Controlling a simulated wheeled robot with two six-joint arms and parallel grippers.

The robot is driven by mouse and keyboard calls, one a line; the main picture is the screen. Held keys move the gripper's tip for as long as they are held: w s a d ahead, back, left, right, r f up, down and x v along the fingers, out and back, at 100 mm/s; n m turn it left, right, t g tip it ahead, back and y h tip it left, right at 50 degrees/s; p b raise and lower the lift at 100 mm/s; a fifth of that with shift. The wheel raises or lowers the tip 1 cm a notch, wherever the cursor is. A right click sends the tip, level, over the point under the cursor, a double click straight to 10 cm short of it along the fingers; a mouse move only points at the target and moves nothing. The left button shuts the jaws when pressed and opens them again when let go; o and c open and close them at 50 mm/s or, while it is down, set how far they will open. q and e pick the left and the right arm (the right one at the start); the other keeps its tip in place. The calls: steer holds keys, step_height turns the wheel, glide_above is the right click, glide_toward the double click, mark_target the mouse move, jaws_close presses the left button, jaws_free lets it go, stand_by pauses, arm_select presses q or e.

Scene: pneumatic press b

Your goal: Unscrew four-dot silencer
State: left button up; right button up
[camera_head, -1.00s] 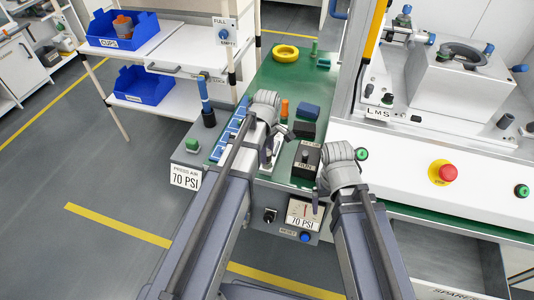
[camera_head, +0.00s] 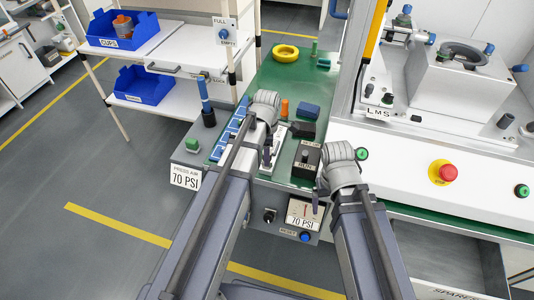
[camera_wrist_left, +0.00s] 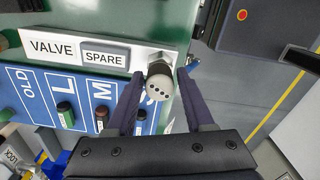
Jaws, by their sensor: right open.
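The four-dot silencer (camera_wrist_left: 160,88) is a dark round plug with a pale dotted end face. It sits in a metal fitting at the right end of the white VALVE SPARE plate (camera_wrist_left: 45,45). In the left wrist view, my left gripper (camera_wrist_left: 160,76) is open, with one finger on each side of the silencer and narrow gaps visible. In the head view my left gripper (camera_head: 267,158) is over the green bench, and the silencer is hidden or too small to tell. My right gripper (camera_head: 321,198) is open and empty at the bench's front edge.
A blue rack (camera_wrist_left: 30,92) marked OLD, L, M, S holds several small plugs beside the plate.

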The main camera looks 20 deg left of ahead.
arm_select(q)
steer(key=m, duration=1.2)
steer(key=c, duration=0.7)
steer(key=n, duration=0.5)
steer(key=shift+n, duration=0.3)
steer(key=shift+c, duration=0.2)
steer(key=n, duration=0.6)
